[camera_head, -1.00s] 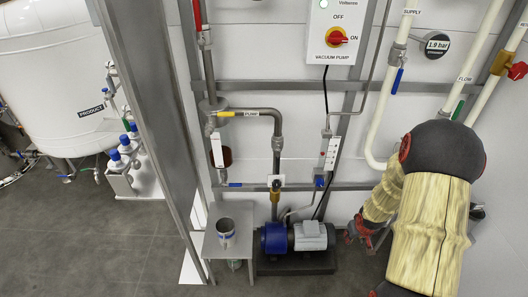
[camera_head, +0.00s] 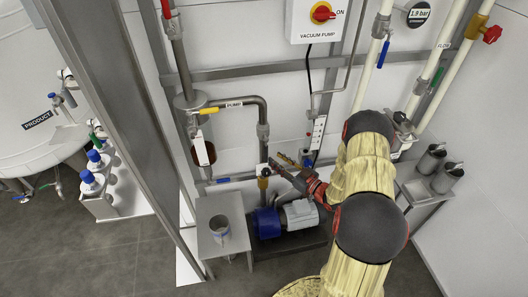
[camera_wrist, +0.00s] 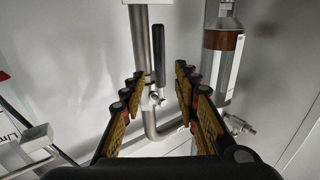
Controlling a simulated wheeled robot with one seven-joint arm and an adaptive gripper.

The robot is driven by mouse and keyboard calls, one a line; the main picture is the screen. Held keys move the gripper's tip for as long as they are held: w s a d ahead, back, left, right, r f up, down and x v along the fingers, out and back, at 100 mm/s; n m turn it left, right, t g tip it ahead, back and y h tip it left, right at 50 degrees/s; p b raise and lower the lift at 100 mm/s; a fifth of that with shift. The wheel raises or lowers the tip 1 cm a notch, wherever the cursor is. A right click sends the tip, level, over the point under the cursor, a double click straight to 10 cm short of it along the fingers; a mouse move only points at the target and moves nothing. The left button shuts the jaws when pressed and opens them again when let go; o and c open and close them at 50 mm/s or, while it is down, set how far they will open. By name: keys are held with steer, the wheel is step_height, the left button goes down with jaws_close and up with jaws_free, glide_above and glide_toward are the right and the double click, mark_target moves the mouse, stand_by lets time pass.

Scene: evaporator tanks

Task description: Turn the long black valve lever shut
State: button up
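The long black valve lever (camera_wrist: 158,54) stands upright in the wrist view, in front of a grey vertical pipe (camera_wrist: 140,60). Its lower end meets a small metal valve fitting above the pipe's elbow. My gripper (camera_wrist: 158,88) is open and empty, with one finger on each side of the lever in the picture. I cannot tell how far the lever lies beyond the fingertips. In the head view my gripper (camera_head: 279,164) is beside the brass valve (camera_head: 263,178) above the pump; the lever cannot be made out there.
The blue and grey pump (camera_head: 296,216) stands on the floor below my gripper. A small metal table (camera_head: 208,210) with a mug (camera_head: 220,229) is to its left. A sight glass (camera_wrist: 222,40) stands close on the right in the wrist view. A steel post (camera_head: 105,100) rises at left.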

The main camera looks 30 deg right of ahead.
mark_target(266, 162)
steer(key=b+x, duration=0.1)
steer(key=x, duration=0.6)
steer(key=shift+w+f+b, duration=0.1)
steer(key=shift+b, duration=0.2)
steer(key=shift+c, duration=0.4)
jaws_close()
